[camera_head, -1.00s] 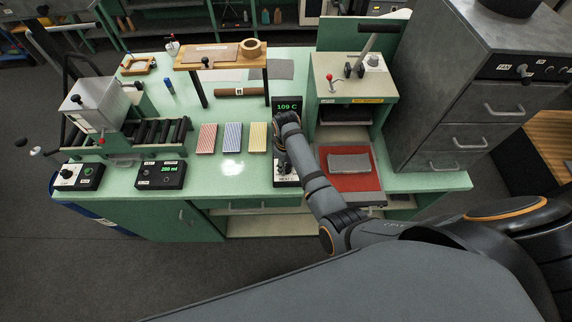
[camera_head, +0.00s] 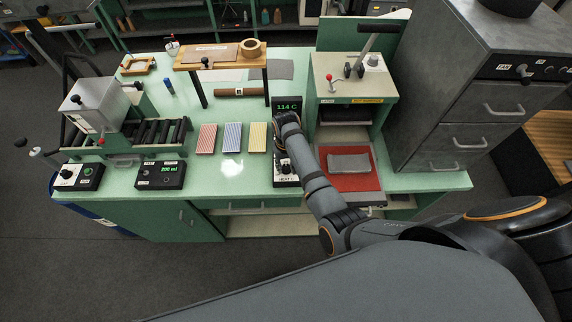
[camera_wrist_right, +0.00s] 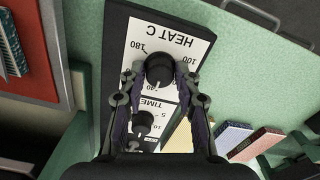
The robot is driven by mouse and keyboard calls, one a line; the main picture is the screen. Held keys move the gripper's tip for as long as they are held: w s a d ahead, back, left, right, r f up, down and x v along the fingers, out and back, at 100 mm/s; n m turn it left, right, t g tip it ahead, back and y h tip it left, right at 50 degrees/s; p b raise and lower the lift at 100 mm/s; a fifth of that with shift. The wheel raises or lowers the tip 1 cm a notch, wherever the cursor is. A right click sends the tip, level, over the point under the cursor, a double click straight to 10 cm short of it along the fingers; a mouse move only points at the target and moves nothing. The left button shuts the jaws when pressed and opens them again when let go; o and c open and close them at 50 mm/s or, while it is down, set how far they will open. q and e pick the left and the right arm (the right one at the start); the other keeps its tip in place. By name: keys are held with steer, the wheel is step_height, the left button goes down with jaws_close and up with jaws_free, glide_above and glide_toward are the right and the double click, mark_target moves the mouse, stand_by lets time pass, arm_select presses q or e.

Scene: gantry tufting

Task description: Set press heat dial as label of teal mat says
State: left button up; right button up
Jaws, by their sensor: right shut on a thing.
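The black heat dial (camera_wrist_right: 159,69) sits on a white "HEAT C" scale in the right wrist view. My right gripper (camera_wrist_right: 159,80) is shut on this dial, with one finger on each side. In the head view my right gripper (camera_head: 283,153) partly covers the press control box (camera_head: 287,182). The green display (camera_head: 288,107) reads 114 C. A pad (camera_head: 349,163) lies on the red press plate (camera_head: 362,182); it looks grey in the head view, with teal (camera_wrist_right: 12,45) showing in the right wrist view. No label on it is readable. My left gripper is not in view.
A time dial (camera_wrist_right: 143,120) sits close to the heat dial. Red (camera_head: 207,138), blue (camera_head: 231,138) and yellow (camera_head: 257,137) striped pieces lie left of the box. The press (camera_head: 350,88) stands to the right. The bench front is clear between the "200 ml" box (camera_head: 160,174) and the control box.

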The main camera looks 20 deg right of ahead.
mark_target(286, 167)
stand_by(0.4)
steer(key=o, duration=1.2)
steer(key=shift+c, duration=0.2)
steer(key=shift+r, duration=0.3)
step_height(286, 167, up, 7)
steer(key=shift+f, duration=0.1)
